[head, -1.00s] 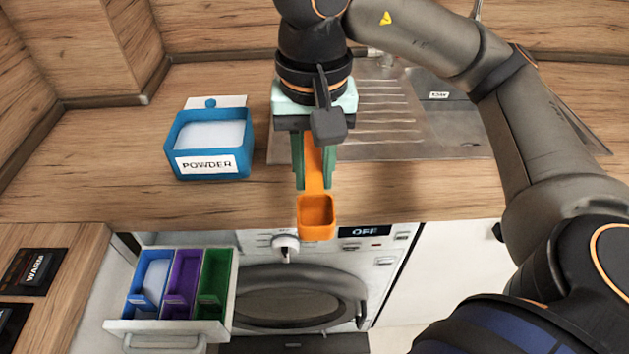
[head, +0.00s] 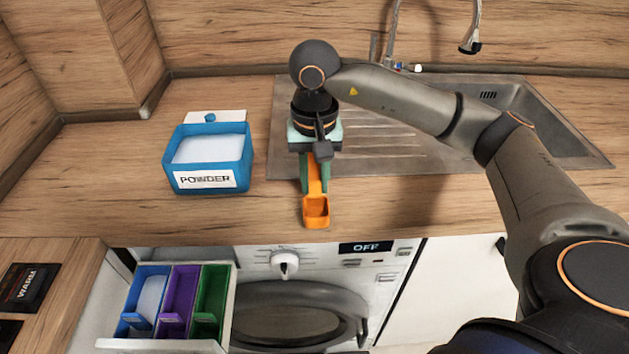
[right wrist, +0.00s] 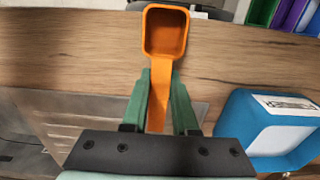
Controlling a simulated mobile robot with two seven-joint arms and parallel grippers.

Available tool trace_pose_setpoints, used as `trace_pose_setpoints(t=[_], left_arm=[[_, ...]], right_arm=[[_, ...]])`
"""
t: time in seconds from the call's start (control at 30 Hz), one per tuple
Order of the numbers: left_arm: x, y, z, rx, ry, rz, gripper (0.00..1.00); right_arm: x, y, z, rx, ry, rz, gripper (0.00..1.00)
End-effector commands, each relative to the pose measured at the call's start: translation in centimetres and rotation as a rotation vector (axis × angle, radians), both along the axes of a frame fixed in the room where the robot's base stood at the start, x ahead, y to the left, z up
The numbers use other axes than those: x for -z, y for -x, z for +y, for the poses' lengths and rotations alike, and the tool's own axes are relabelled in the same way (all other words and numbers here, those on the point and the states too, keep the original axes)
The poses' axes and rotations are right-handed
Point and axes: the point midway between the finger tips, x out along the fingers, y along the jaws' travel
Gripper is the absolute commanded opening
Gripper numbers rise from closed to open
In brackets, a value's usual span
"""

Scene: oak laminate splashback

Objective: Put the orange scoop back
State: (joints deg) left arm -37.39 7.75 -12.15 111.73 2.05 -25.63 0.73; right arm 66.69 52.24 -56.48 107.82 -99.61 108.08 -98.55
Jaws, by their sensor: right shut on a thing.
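The orange scoop (head: 316,209) is held by its handle between the green fingers of my right gripper (head: 313,180). In the head view it is over the counter near the front edge, right of the powder box. In the right wrist view the scoop (right wrist: 166,32) points away from the gripper (right wrist: 160,95), its square cup open toward the camera and looking empty. The blue powder box (head: 208,180) stands on the counter, open, with white powder inside and a label reading POWDER. My left gripper is not in view.
The washing machine (head: 310,262) below shows OFF. Its detergent drawer (head: 228,300) is pulled out, with blue, purple and green compartments; the blue one holds white powder. A steel sink with drainboard (head: 380,150) lies at the right. The counter left of the box is clear.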

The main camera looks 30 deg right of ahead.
Motion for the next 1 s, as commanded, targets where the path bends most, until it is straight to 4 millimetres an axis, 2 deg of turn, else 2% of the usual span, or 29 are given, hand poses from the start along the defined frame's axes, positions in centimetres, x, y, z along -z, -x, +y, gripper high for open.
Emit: trace_pose_setpoints(t=[0.07, 0.27, 0.6, 0.63, 0.87, 1.0], left_arm=[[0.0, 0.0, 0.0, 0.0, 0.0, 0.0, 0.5], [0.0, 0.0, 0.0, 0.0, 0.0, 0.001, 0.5], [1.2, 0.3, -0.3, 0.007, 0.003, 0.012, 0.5], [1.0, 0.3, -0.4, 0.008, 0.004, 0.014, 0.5], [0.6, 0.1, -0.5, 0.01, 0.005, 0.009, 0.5], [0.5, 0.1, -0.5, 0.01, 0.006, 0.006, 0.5]], right_arm=[[0.6, 0.0, 0.0, -0.001, -0.001, -0.001, 0.0], [0.6, 0.0, 0.0, -0.001, -0.001, -0.002, 0.0], [1.7, 0.0, 0.1, -0.001, -0.001, -0.002, 0.0], [1.5, 0.0, 0.1, -0.001, -0.001, -0.002, 0.29], [1.4, 0.0, 0.1, -0.001, -0.001, -0.002, 0.55], [1.4, 0.0, 0.1, -0.001, -0.001, -0.002, 0.57]])
